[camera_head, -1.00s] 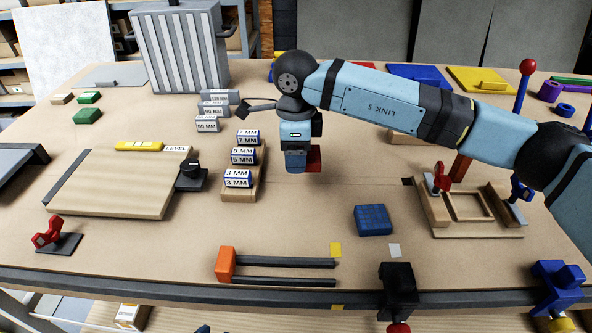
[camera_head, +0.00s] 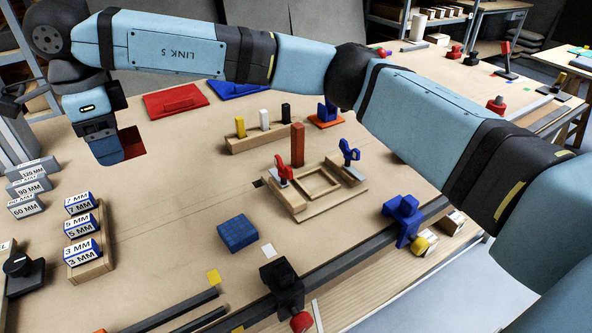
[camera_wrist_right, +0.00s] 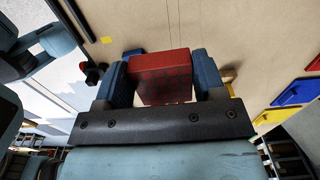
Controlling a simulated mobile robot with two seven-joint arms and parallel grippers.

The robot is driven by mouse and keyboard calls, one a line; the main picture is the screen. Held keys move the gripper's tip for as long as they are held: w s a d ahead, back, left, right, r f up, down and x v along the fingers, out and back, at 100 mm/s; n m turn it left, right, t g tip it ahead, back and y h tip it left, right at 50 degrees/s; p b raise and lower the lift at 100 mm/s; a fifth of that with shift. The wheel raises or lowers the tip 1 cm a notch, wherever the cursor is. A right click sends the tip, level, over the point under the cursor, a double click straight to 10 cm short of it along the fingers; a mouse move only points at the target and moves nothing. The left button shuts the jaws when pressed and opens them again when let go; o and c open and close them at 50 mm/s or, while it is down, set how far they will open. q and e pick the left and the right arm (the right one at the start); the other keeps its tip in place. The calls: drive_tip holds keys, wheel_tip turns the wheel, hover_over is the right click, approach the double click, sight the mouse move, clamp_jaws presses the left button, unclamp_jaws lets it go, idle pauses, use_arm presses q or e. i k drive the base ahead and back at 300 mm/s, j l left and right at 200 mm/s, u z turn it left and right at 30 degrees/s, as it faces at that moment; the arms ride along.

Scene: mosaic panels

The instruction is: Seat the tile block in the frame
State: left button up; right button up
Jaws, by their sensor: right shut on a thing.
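My right gripper (camera_head: 110,154) is shut on a red block (camera_head: 131,142) and holds it above the far left of the table. In the right wrist view the red block (camera_wrist_right: 162,78), with a faint grid on its face, sits between the two blue fingers. A blue tile block (camera_head: 237,232) with a grid top lies flat on the table, left of the wooden frame. The wooden frame (camera_head: 333,183) has a raised rectangular opening and is empty. A red clamp and a blue clamp stand at its sides. My left gripper is not in view.
An upright red-brown post (camera_head: 297,143) stands behind the frame. A wooden rack (camera_head: 262,139) with yellow, white and black pegs is further back. Labelled spacer blocks (camera_head: 82,227) stand at left. A black clamp (camera_head: 282,283) and a blue clamp (camera_head: 402,216) sit on the front edge.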

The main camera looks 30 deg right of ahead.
sight(316, 184)
drive_tip(key=k, duration=1.5)
